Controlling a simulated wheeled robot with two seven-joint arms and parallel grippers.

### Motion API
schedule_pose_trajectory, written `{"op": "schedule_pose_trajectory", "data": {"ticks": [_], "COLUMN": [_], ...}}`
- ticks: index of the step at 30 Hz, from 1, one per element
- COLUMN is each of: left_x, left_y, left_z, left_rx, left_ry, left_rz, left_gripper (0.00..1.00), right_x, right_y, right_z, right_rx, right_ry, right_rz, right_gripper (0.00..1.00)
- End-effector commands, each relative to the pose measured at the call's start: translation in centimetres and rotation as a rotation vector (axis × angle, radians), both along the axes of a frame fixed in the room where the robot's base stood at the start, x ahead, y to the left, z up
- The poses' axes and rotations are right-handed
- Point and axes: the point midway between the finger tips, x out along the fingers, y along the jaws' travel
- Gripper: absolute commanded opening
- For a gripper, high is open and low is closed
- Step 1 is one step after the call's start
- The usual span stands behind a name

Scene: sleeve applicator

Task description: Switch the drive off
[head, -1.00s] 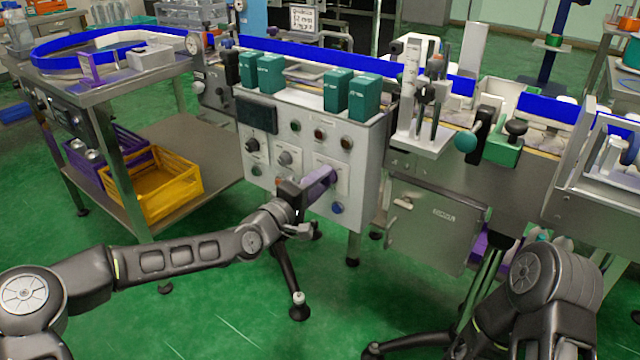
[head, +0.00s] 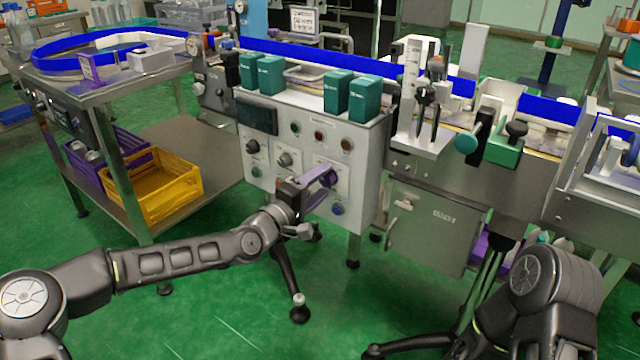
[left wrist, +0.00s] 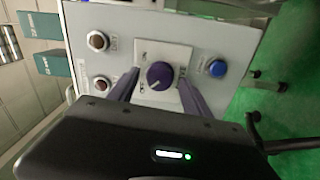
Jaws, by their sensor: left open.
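The control panel (head: 268,165) is a light grey box front with several knobs, lamps and buttons. In the left wrist view a round purple knob (left wrist: 160,75) sits on a white plate (left wrist: 178,53) with small labels I cannot read. My left gripper (head: 326,188) is at the lower right of the panel in the head view, its purple fingers open. In the left wrist view the fingers of this gripper (left wrist: 158,80) stand on either side of the knob, with visible gaps. In the head view the gripper hides the knob. My right gripper is not in view.
A blue button (left wrist: 217,68) is beside the knob's plate, with red-brown lamps (left wrist: 98,41) on the other side. Teal boxes (head: 337,92) stand on the panel's top. A yellow crate (head: 165,190) is on the shelf at left. Open green floor lies in front.

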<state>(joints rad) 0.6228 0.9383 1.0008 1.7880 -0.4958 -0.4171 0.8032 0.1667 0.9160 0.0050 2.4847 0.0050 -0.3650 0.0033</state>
Motion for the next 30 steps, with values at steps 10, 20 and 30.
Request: {"op": "schedule_pose_trajectory", "data": {"ticks": [10, 20, 30], "left_x": [-1.2, -5.4, -6.3], "left_y": [1.1, 4.1, 4.6], "left_z": [0.0, 0.1, 0.0], "left_rx": [0.002, 0.0, 0.0], "left_ry": [0.001, 0.001, 0.0], "left_rz": [0.002, 0.002, 0.0], "left_gripper": [0.57, 0.57, 0.57], "right_x": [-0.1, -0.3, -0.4], "right_y": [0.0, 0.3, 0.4], "right_z": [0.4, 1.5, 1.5], "right_rx": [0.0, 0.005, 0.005], "right_ry": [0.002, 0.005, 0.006], "right_rz": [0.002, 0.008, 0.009], "right_gripper": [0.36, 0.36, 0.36]}}
